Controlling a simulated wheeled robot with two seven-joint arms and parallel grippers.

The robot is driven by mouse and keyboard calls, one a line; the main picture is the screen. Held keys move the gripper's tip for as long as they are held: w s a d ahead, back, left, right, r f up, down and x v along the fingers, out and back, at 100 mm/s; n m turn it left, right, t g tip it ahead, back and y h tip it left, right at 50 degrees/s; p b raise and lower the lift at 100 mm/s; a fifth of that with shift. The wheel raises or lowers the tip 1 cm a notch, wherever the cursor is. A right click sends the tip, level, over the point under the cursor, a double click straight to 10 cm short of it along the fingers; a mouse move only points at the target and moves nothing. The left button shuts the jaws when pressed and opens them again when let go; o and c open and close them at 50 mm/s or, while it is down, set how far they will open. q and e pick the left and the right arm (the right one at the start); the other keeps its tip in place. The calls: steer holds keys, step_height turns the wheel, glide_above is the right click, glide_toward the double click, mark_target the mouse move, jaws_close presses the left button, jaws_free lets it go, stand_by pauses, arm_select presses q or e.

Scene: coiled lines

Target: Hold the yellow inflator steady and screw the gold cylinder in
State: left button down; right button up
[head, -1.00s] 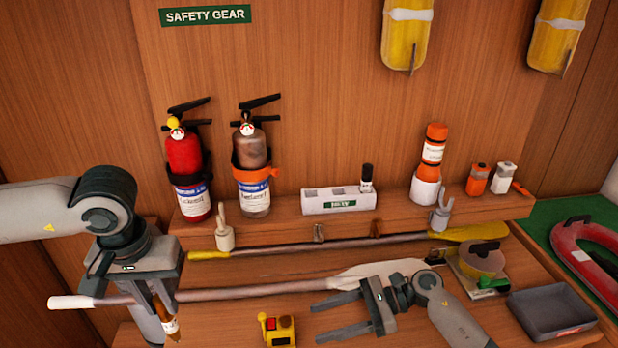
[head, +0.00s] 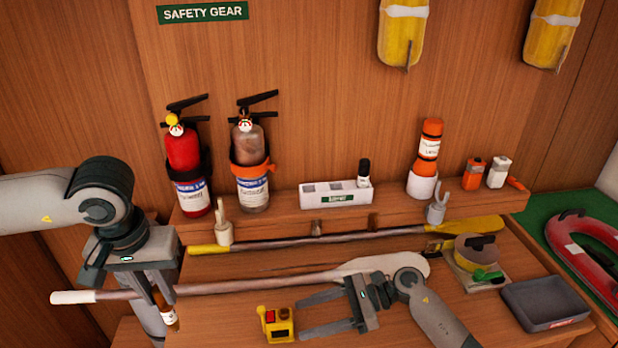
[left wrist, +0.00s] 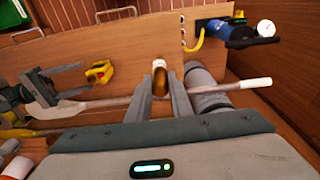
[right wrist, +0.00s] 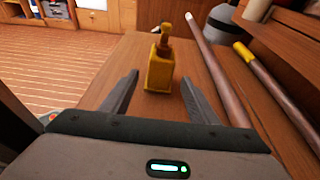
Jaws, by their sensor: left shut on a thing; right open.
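The yellow inflator (head: 277,325) stands on the bench at the front middle; it also shows in the left wrist view (left wrist: 100,72). The gold cylinder (head: 168,317) has a pale label band and hangs in my left gripper (head: 160,300). In the left wrist view the cylinder (left wrist: 160,84) sits between the shut fingers. My left gripper is left of the inflator, with a gap between. My right gripper (head: 302,316) is open, its fingertips just right of the inflator. In the right wrist view the inflator (right wrist: 159,70) is centred between the fingertips, with clear space on both sides.
A long oar (head: 230,286) lies across behind the inflator, passing close to my left gripper. A second oar (head: 300,243) lies farther back. A grey tray (head: 547,302) is at right. Two extinguishers (head: 186,160) (head: 250,165) and a white rack (head: 320,197) are at the back.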

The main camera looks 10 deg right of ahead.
mark_target(285, 324)
arm_select(q)
steer(key=shift+r, duration=0.35)
arm_select(e)
steer(key=shift+x, duration=1.2)
arm_select(q)
steer(key=shift+f+b, duration=0.55)
steer(key=shift+f, duration=0.2)
arm_select(e)
steer(key=shift+f+x, duration=0.2)
steer(key=shift+x, duration=0.8)
arm_select(q)
steer(key=shift+f+b, duration=0.5)
steer(key=shift+f, duration=0.05)
arm_select(e)
steer(key=shift+x, duration=1.05)
steer(key=shift+r, duration=0.15)
steer(key=c, duration=1)
arm_select(q)
steer(key=w+d+r, duration=0.2)
steer(key=d, duration=0.9)
steer(key=w+d+r, duration=0.2)
steer(key=w+d, duration=0.1)
steer(key=d, duration=0.7)
steer(key=shift+w+d, duration=0.15)
steer(key=shift+d, duration=0.2)
